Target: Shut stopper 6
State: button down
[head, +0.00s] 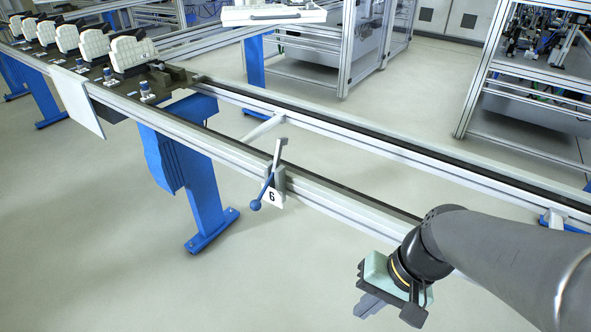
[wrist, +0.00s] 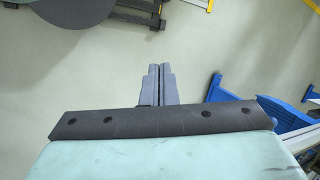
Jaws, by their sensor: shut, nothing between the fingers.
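Stopper 6 (head: 278,176) is a grey bracket with a white "6" label on the front rail of the conveyor, in the middle of the head view. Its blue lever ends in a ball (head: 255,205) that hangs down and to the left. A pale bar rises from the bracket above the rail. My gripper (head: 368,305) is at the lower right of the head view, in front of the rail and well apart from the stopper. In the wrist view its two grey fingers (wrist: 160,84) lie side by side, shut and empty. The stopper cannot be made out in the wrist view.
The conveyor rail (head: 330,197) runs from upper left to lower right on blue legs (head: 205,190). Several pale parts (head: 130,53) stand on carriers at the upper left. Framed machines stand behind. The floor before the rail is clear.

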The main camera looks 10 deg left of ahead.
jog(key=w+a+f+m+y+b, duration=0.35)
jog(key=w+a+y+b, duration=0.4)
jog(key=a, duration=0.45)
jog(key=w+a+m+t+y+b, duration=0.1)
jog(key=w+m+t+y+b, duration=0.3)
jog(key=w+t, duration=0.3)
jog(key=w+f+y, duration=0.1)
jog(key=w, duration=0.4)
jog(key=shift+w+a+t+b, duration=0.2)
jog(key=shift+a+t+b, duration=0.1)
jog(key=shift+a, duration=0.05)
jog(key=shift+a, duration=0.1)
jog(key=x, duration=1)
jog(key=shift+r+m, duration=0.15)
jog(key=shift+m, duration=0.1)
